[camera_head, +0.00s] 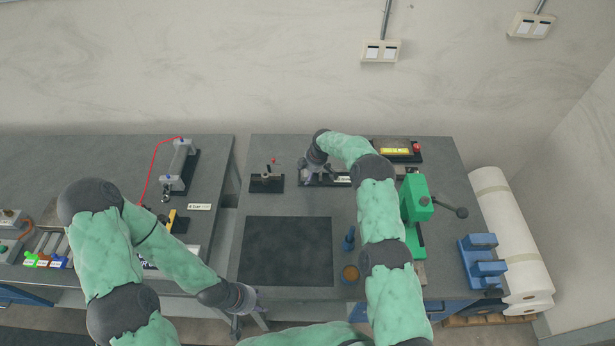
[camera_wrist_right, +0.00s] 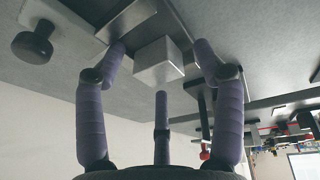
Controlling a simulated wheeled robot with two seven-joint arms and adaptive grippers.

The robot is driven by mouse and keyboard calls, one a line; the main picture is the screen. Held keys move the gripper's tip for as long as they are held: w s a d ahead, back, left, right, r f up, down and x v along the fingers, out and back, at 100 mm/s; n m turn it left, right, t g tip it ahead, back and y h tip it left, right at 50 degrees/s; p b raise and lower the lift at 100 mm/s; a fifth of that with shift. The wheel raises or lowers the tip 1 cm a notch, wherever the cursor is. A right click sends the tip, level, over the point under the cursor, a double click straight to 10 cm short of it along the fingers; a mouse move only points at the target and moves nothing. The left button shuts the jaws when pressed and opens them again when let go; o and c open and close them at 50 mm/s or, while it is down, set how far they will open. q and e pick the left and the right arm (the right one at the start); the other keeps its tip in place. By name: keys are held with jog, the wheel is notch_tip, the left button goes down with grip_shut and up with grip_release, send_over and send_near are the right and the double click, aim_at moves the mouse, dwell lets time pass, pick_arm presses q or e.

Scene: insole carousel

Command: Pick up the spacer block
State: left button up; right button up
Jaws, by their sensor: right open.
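A light grey block (camera_wrist_right: 158,62), which looks like the spacer block, shows in the right wrist view on a dark base. My right gripper (camera_wrist_right: 160,52) is open, with purple fingers to the left and right of this block and a third finger below it in the picture. I cannot tell whether any finger touches the block. In the head view my right gripper (camera_head: 310,178) is over the left end of a dark fixture at the back of the table, and it hides the block. My left gripper (camera_head: 247,302) is low, near the front edge, and its fingers are unclear.
A black mat (camera_head: 287,251) lies on the table, bare. A small dark fixture (camera_head: 266,182) stands left of my right gripper. A green press (camera_head: 415,205) and a blue stand (camera_head: 483,262) are at the right. An orange-topped cup (camera_head: 350,273) stands near the front.

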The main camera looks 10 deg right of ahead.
jog(key=c, duration=1.3)
grip_shut()
jog(key=shift+r, duration=0.2)
